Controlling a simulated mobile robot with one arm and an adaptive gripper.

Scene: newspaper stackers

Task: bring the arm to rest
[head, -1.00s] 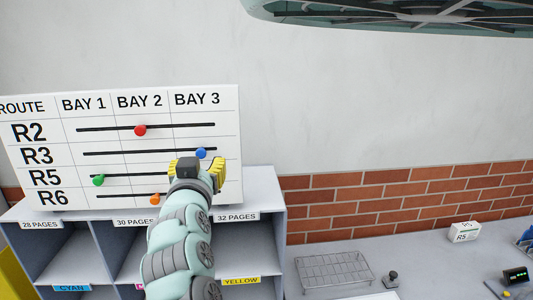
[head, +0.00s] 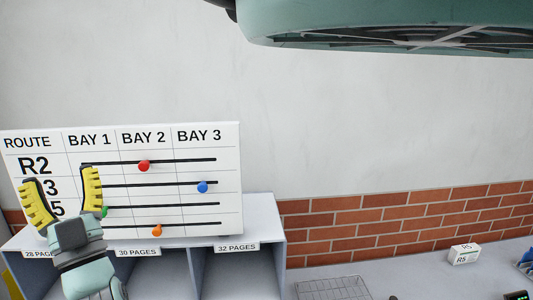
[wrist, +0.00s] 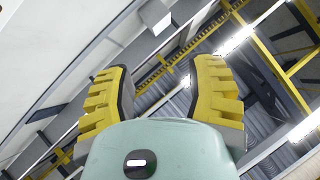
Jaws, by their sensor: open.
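My gripper (head: 62,195) is in the lower left of the head view, raised in front of the left part of the white route board (head: 180,143). Its yellow padded fingers are spread apart with nothing between them. In the wrist view the gripper (wrist: 160,92) points up at the ceiling, its fingers wide apart and empty. It hides parts of the R3, R5 and R6 rows of the board, and the green bead (head: 104,212) is partly hidden behind a finger.
The board carries a red bead (head: 144,166), a blue bead (head: 202,187) and an orange bead (head: 157,230) on black rails. Below it stands a grey pigeonhole shelf (head: 262,225). On the counter are a wire rack (head: 332,288) and a white R5 block (head: 464,254). The wall area right of the board is clear.

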